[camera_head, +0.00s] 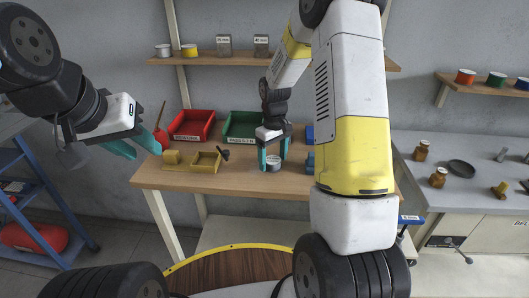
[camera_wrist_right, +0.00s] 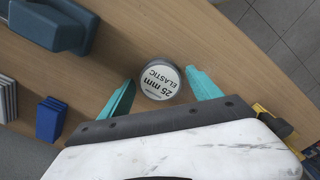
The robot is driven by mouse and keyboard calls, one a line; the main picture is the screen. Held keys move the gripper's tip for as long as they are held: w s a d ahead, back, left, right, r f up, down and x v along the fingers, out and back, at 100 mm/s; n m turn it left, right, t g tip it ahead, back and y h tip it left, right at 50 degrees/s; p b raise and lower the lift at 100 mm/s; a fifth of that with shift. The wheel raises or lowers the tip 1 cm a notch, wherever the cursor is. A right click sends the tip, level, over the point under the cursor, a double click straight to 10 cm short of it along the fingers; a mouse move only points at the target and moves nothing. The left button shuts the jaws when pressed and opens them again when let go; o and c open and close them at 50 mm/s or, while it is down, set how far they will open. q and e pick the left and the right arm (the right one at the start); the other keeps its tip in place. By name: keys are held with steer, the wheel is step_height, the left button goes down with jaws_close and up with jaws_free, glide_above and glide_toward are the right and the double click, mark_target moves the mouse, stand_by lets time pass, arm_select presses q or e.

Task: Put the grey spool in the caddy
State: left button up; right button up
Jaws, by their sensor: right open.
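The grey spool (camera_head: 273,161) stands on the wooden table, and its round white top reads "25 mm ELASTIC" in the right wrist view (camera_wrist_right: 160,80). My right gripper (camera_head: 273,154) is open above the table, with its teal fingers on either side of the spool; in the right wrist view (camera_wrist_right: 160,88) gaps show between the fingers and the spool. A small yellow open box (camera_head: 206,170), possibly the caddy, sits on the table left of the spool. My left gripper (camera_head: 136,146) is open and empty near the table's left end.
A red bin (camera_head: 190,137) and a green bin (camera_head: 240,137) stand at the table's back. Blue blocks (camera_head: 310,158) lie right of the spool. A shelf (camera_head: 225,59) above holds tins and grey blocks. The front table strip is clear.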

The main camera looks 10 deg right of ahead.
steer(key=shift+c, duration=0.2)
steer(key=shift+r, duration=0.1)
jaws_close()
